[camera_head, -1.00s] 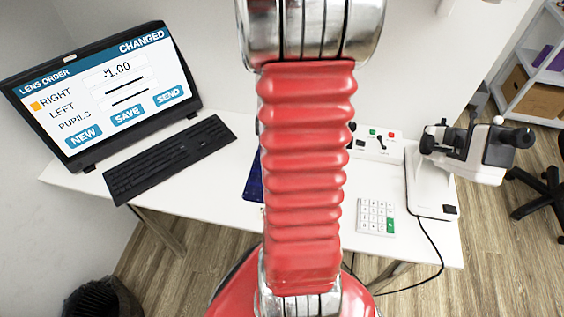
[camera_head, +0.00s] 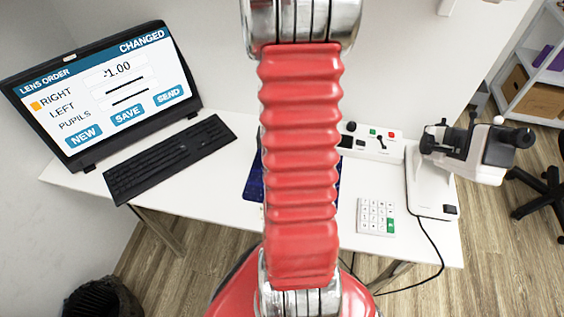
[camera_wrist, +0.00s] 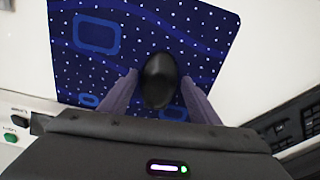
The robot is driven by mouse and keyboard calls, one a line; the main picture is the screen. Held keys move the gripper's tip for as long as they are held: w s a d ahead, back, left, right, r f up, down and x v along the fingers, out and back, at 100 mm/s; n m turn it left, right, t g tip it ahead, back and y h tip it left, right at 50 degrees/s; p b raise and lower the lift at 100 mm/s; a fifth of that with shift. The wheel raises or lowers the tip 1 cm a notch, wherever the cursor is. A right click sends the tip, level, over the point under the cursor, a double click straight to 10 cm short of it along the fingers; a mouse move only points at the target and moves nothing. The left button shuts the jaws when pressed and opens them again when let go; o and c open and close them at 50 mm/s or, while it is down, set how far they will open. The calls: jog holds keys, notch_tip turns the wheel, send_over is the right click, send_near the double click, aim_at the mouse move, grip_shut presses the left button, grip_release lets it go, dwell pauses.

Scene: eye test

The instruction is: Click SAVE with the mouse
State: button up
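A black oval mouse (camera_wrist: 160,81) lies on a dark blue, white-dotted mat (camera_wrist: 215,35) in the wrist view. My gripper (camera_wrist: 160,76) has one finger on each side of the mouse; the gaps beside it look narrow, and I cannot tell whether a fingertip touches it. In the head view my arm hides the mouse and gripper; part of the mat (camera_head: 252,182) shows. The monitor (camera_head: 98,95) at left reads LENS ORDER and CHANGED, with an orange square by RIGHT and a value of 1.00. The SAVE button (camera_head: 127,114) lies between NEW (camera_head: 83,135) and SEND (camera_head: 168,95).
A black keyboard (camera_head: 170,158) lies before the monitor. A switch panel (camera_head: 372,145) with red and green buttons and a white keypad (camera_head: 376,216) lie right of my arm. An optical instrument (camera_head: 470,150) stands at the table's right end.

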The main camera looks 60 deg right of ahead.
jog(key=c, duration=0.9)
jog(key=shift+o, duration=0.2)
jog(key=shift+s+a, duration=0.5)
jog(key=shift+a, duration=0.35)
jog(key=shift+s+a, duration=0.5)
jog(key=shift+a, duration=0.3)
jog(key=shift+s+a, duration=0.5)
jog(key=shift+a, duration=0.35)
jog(key=o, duration=1.2)
jog(key=shift+r, duration=0.1)
notch_tip(320, 180, up, 14)
jog(key=shift+f, duration=0.2)
